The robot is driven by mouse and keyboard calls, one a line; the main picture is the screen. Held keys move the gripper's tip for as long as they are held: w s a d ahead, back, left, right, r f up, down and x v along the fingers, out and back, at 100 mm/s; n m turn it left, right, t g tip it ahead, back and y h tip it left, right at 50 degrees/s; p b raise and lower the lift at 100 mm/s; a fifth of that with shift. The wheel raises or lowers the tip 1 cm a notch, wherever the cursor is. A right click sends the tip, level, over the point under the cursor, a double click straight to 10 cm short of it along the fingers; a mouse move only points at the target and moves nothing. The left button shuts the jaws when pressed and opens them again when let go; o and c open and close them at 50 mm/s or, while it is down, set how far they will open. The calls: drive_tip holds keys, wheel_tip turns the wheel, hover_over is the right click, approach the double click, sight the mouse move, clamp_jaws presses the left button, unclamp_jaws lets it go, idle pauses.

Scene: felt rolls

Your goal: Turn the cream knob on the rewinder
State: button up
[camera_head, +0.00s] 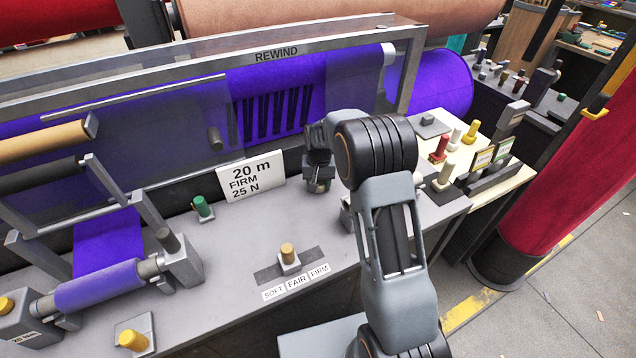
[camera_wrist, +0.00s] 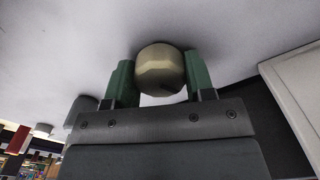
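In the wrist view the cream knob (camera_wrist: 160,68) sits between the two green fingertips of my gripper (camera_wrist: 160,76). It is faceted and rounded and fills the gap, with a finger against each side. The knob's base is hidden. In the head view my gripper (camera_head: 318,182) points down at the rewinder's grey top (camera_head: 235,235), right of the white "20 m FIRM 25 N" card (camera_head: 250,175). There the knob is hidden by the gripper and wrist.
A tan selector knob (camera_head: 288,253) stands above the SOFT, FAIR, FIRM labels. A green knob (camera_head: 202,207) is left of the card. A yellow knob (camera_head: 132,340) is at the front left. Several coloured pegs stand on the right bench. A purple roll (camera_head: 100,285) lies at left.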

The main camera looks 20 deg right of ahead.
drive_tip(key=shift+c, duration=1.4)
drive_tip(key=shift+a, duration=0.1)
drive_tip(key=shift+c, duration=0.5)
drive_tip(key=shift+n, duration=0.3)
drive_tip(key=n, duration=0.2)
drive_tip(key=shift+n+b, duration=0.3)
drive_tip(key=shift+n, duration=2.2)
